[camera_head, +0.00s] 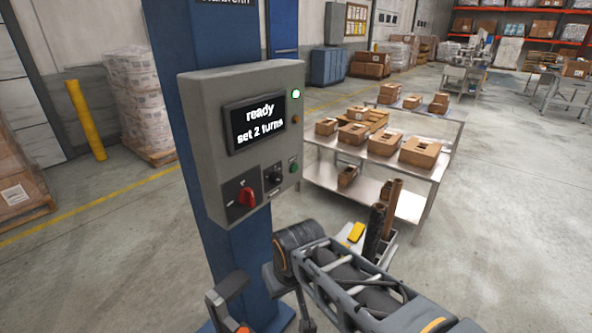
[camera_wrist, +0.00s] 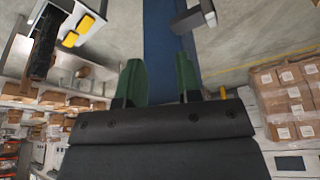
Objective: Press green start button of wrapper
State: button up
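The wrapper's grey control box (camera_head: 215,110) is fixed to a blue column (camera_head: 172,60) in the head view. Its screen (camera_head: 257,122) reads "ready set 2 turns". The green button (camera_head: 294,167) is low on the right edge of the box face, with nothing over it. A red rotary switch (camera_head: 246,196) and a black knob (camera_head: 273,179) are to its left. My gripper (camera_wrist: 160,75) shows in the wrist view with its two green fingers apart and nothing between them. The blue column (camera_wrist: 165,45) lies beyond the fingers; the button is not discernible there.
A bright green lamp (camera_head: 296,94) and a dim orange lamp (camera_head: 296,119) are above the button. A metal table (camera_head: 410,205) with several cartons stands behind right. A tray (camera_head: 385,252) with dark rolls and a yellow block (camera_head: 356,232) is beside my arm. Open floor lies right.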

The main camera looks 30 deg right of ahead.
grip_shut()
dwell(1.2)
